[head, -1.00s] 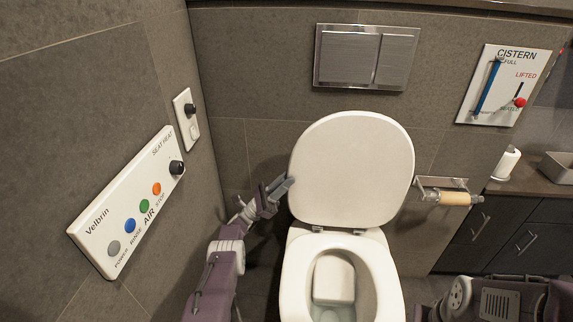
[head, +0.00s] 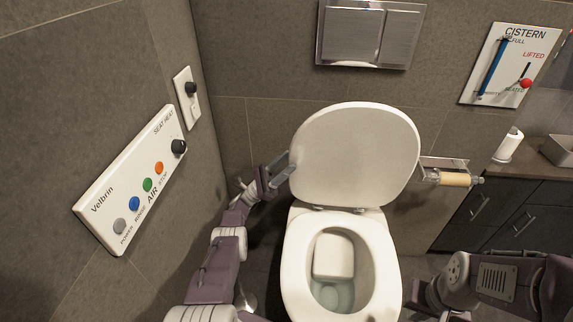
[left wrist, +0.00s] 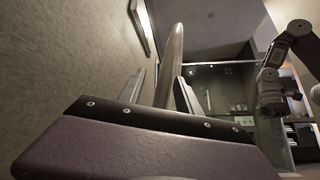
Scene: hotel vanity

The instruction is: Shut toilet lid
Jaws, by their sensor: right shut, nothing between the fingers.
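The toilet lid (head: 355,155) stands raised on its hinge behind the white toilet seat (head: 297,262), tilted slightly forward over the bowl. The seat lies flat on the bowl. My left gripper (head: 280,170) is at the lid's left edge, about mid-height. In the left wrist view its two fingers (left wrist: 162,92) are apart, and the lid (left wrist: 174,55) shows edge-on between or just beyond them. I cannot tell whether they touch it. My right arm is low at the right in the head view, its gripper hidden there. The right gripper (left wrist: 271,98) shows small and dark in the left wrist view.
A control panel (head: 105,215) with buttons is on the left wall, close to my left arm. A flush plate (head: 350,35) is above the lid. A toilet roll holder (head: 445,177) sits right of the lid. A cistern gauge panel (head: 492,75) and a counter (head: 530,165) are further right.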

